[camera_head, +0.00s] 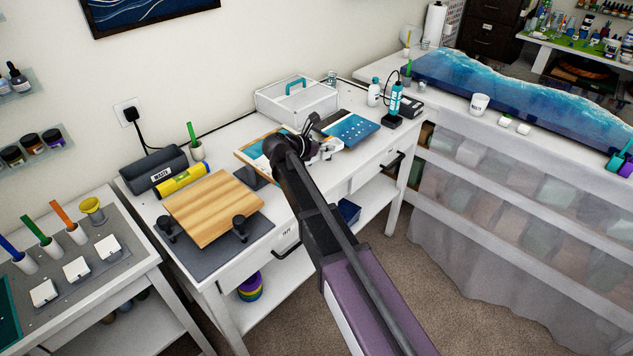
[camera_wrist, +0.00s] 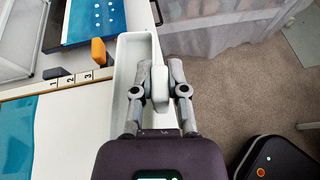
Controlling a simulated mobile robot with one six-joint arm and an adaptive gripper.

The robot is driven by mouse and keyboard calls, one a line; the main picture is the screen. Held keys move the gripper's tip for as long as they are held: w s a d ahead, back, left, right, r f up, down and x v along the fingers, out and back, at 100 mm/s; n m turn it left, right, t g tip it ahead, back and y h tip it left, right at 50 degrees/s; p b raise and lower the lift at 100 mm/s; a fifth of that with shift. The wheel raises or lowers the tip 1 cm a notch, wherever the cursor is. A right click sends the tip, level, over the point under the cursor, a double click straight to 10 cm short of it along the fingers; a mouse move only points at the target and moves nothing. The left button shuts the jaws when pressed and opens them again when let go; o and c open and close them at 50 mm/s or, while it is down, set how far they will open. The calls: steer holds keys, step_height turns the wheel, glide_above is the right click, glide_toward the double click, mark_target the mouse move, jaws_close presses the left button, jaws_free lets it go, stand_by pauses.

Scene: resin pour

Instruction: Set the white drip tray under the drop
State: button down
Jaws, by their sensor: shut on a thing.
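The white drip tray (camera_wrist: 124,66) is a long, narrow, open trough in the wrist view. It lies alongside the right edge of a board (camera_wrist: 75,120) with teal resin and a pale surface. My gripper (camera_wrist: 160,82) is shut on the tray's light grey tab at its right side. In the head view part of the white tray (camera_head: 331,147) shows beyond my arm, beside the teal-and-wood board (camera_head: 251,151). My arm hides much of this spot there. I cannot make out a drop, nor whether the tray touches the bench.
Number tags (camera_wrist: 66,81) and an orange block (camera_wrist: 99,51) stand close left of the tray. A blue dotted panel (camera_head: 351,130) and a clear-walled case (camera_head: 297,100) lie behind. A wooden board (camera_head: 214,206) with black clamps is to the left. Carpet (camera_wrist: 240,70) lies right of the tray.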

mark_target(324, 159)
steer(key=shift+s+a+r+n+t+y+p, duration=0.1)
steer(key=shift+s+r+n+t+y+p, duration=0.1)
steer(key=shift+r+n+t+y, duration=0.15)
steer(key=shift+s+a+r+n+t+y+p, duration=0.1)
steer(key=shift+r+n+t+y+p, duration=0.15)
steer(key=shift+r+n, duration=0.1)
steer(key=shift+w+a+r+n+t, duration=0.1)
steer(key=shift+a+n+t, duration=0.1)
steer(key=shift+n+t, duration=0.1)
step_height(324, 159, down, 6)
steer(key=b, duration=0.6)
steer(key=shift+f, duration=0.2)
steer(key=shift+f+b, duration=1.85)
steer(key=shift+b, duration=0.2)
steer(key=shift+f+b, duration=0.6)
steer(key=c, duration=0.7)
jaws_free()
